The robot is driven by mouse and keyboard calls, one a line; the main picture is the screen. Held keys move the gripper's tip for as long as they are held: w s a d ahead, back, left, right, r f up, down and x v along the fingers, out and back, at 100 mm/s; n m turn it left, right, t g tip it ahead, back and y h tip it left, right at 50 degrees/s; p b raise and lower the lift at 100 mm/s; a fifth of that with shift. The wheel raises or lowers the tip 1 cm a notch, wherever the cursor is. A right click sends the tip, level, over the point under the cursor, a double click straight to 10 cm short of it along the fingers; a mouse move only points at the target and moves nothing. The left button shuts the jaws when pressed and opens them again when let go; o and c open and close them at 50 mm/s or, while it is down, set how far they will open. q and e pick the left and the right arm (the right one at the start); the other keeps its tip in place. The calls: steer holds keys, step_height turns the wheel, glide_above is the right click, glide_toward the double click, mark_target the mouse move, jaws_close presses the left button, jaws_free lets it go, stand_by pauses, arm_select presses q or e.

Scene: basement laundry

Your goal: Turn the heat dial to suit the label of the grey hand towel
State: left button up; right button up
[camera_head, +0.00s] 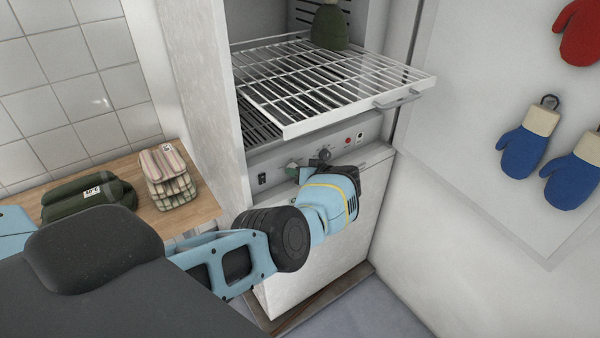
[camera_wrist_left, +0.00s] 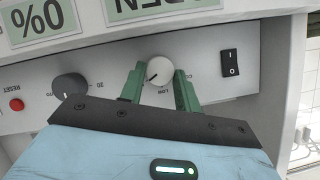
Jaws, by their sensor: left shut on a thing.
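My left gripper (camera_head: 303,169) reaches the control panel below the drying cabinet's rack. In the left wrist view its green fingers (camera_wrist_left: 157,80) are shut on a round white dial (camera_wrist_left: 160,70), one on each side. The dial has a dark pointer line and small lettering below it, too small to read surely. On the wooden counter lie dark green rolled towels (camera_head: 75,204) with a white label and a folded striped towel (camera_head: 168,186) with a small tag. I cannot tell a grey hand towel for sure. My right gripper is not in view.
A dark knob (camera_wrist_left: 69,86), a red button (camera_wrist_left: 16,104) and a black rocker switch (camera_wrist_left: 230,63) share the panel. The wire rack (camera_head: 330,82) juts out above, with a dark green item (camera_head: 330,27) on it. Blue mitts (camera_head: 527,146) hang at right.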

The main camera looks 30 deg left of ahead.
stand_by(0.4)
arm_select(q)
steer(key=o, duration=1)
steer(key=shift+c, duration=0.2)
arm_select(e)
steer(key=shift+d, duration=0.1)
arm_select(q)
steer(key=p+v, duration=0.2)
steer(key=v, duration=0.5)
steer(key=shift+d, duration=0.35)
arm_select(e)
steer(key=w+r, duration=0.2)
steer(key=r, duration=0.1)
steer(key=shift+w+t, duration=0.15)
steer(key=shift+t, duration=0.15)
arm_select(q)
steer(key=shift+r, duration=0.1)
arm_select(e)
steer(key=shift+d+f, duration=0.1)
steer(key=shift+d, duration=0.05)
arm_select(q)
steer(key=shift+d, duration=0.1)
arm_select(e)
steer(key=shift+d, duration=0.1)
